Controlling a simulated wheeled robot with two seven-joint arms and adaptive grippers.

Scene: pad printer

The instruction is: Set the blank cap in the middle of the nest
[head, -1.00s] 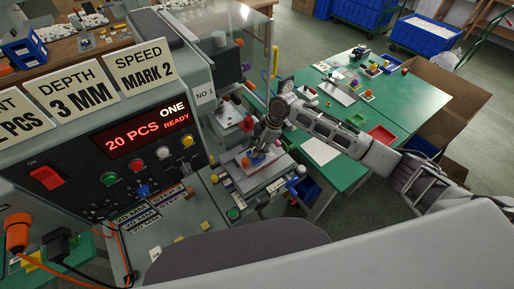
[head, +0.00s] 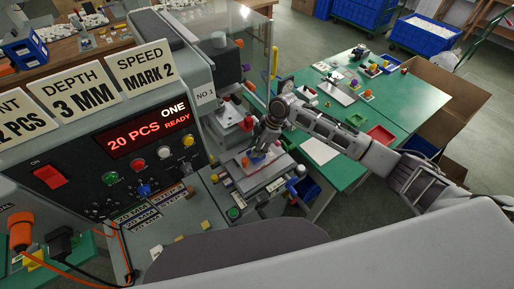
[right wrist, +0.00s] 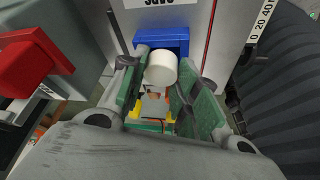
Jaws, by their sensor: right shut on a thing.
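The blank cap (right wrist: 161,68) is a plain white cylinder, seen in the right wrist view between the green-padded fingers of my right gripper (right wrist: 160,90). The gripper is shut on it. A blue block (right wrist: 165,38), which looks like the nest, lies right by the cap on a pale plate. My left gripper is out of view.
The printer's control panel (head: 128,150) stands at the left. A red part (right wrist: 38,62) stands close on the left in the right wrist view. A green table (head: 345,172) with small parts and trays lies to the right. Colored knobs edge the printer's table.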

